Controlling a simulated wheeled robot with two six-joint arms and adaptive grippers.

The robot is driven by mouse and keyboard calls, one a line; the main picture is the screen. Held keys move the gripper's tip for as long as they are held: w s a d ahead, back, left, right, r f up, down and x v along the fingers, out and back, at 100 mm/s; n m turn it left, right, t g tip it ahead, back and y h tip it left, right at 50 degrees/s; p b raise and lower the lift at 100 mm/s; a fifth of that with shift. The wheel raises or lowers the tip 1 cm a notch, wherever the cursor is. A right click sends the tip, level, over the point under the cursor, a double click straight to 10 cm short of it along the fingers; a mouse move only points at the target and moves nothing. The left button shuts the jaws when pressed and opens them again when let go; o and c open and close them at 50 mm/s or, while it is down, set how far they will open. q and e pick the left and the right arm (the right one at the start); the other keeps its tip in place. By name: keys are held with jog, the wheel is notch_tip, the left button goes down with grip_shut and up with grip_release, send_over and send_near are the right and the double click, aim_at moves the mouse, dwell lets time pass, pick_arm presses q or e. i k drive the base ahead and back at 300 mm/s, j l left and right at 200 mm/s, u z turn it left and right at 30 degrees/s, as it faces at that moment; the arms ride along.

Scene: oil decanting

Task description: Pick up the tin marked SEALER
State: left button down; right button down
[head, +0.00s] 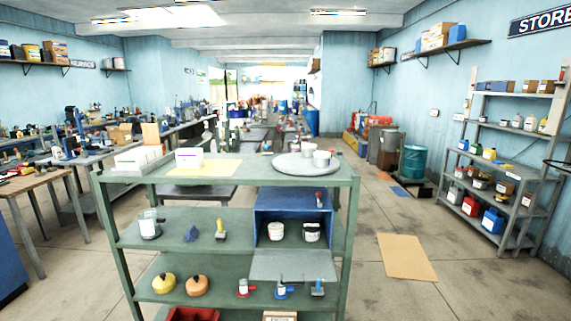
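No label with the word SEALER is legible at this size, so I cannot tell which tin bears it. A pale tin (276,231) and a second pale tin with a dark marking (311,232) stand inside an open blue cabinet (262,203) on the middle shelf of the green rack. Neither of my grippers shows in the head view.
The green rack (225,235) stands ahead. The cabinet's grey flap (292,265) hangs open toward me. Lower down are a yellow container (164,283) and an orange one (197,286). Free floor lies right of the rack, with a tan mat (407,257).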

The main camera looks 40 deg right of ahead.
aim_at(276, 230)
jog(key=z, duration=0.4)
jog(key=k+z, duration=0.1)
jog(key=z, duration=0.65)
jog(key=k+l+z, duration=0.1)
jog(key=z, duration=0.3)
jog(key=i+j, duration=0.15)
jog(key=i, duration=0.15)
jog(key=i+j, duration=0.2)
jog(key=i+u, duration=0.05)
jog(key=i, duration=0.05)
